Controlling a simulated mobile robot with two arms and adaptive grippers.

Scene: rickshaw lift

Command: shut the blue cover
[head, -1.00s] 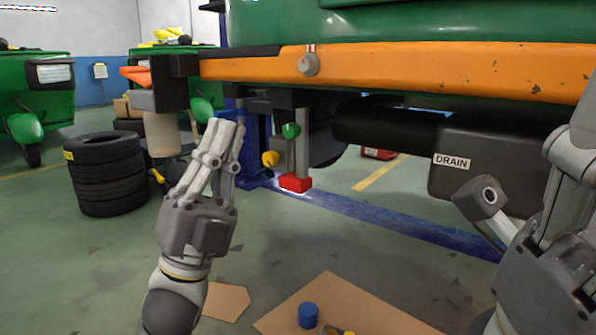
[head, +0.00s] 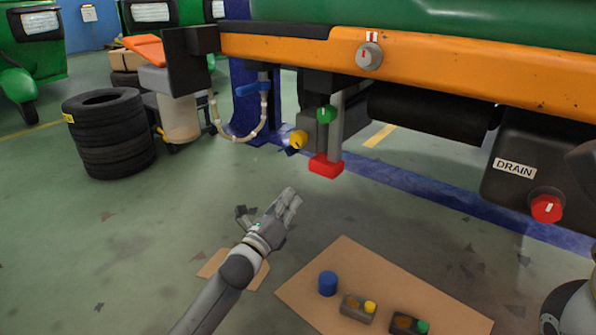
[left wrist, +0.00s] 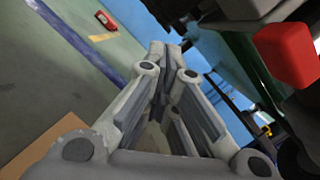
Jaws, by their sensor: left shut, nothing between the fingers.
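A blue lever-like part (head: 253,88) sits under the orange beam, above a pale curved hose. A blue cylinder (head: 328,283) stands upright on the cardboard sheet. I cannot tell which of these is the blue cover. My left gripper (head: 292,198) is shut and empty, in the air below the red block (head: 326,166) and above and left of the blue cylinder, touching neither. In the left wrist view its fingers (left wrist: 170,58) meet, and the red block (left wrist: 288,55) shows at upper right. My right gripper is not in view; only parts of my right arm show at the right edge.
The orange beam (head: 430,65) spans overhead, with a green knob (head: 325,114) and yellow knob (head: 298,139) below. A tank marked DRAIN (head: 514,168) has a red knob (head: 546,208). Stacked tires (head: 108,135) stand left. Small fittings lie on the cardboard (head: 425,315).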

